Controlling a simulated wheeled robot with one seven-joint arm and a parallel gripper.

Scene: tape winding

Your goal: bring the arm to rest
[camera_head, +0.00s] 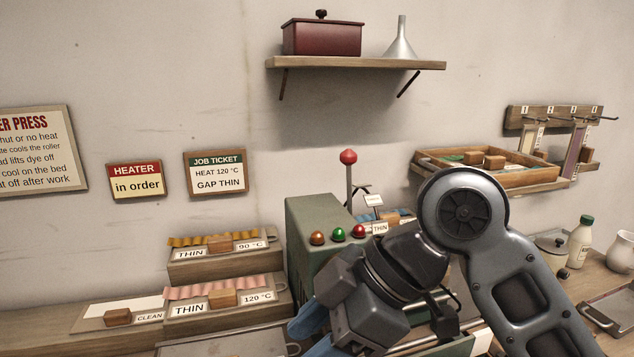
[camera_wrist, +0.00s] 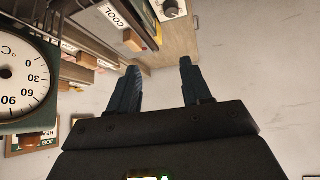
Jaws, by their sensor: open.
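My gripper (camera_wrist: 157,78) shows in the wrist view with its two dark blue fingers apart and nothing between them. In the head view my gripper (camera_head: 305,336) is low at the centre, in front of the green press (camera_head: 309,222), with its blue fingers pointing down and left. My arm is bent and hides the right part of the press and some of the bench behind it. The press has a red-knobbed lever (camera_head: 348,157) standing upright and brown, green and red buttons on top.
Stepped sample trays (camera_head: 224,268) marked THIN stand left of the press. A wooden tray (camera_head: 497,173) sits on the right wall shelf. A white bottle (camera_head: 580,243) and jug (camera_head: 621,252) stand on the bench at right. A round temperature gauge (camera_wrist: 20,75) is at the wrist view's left.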

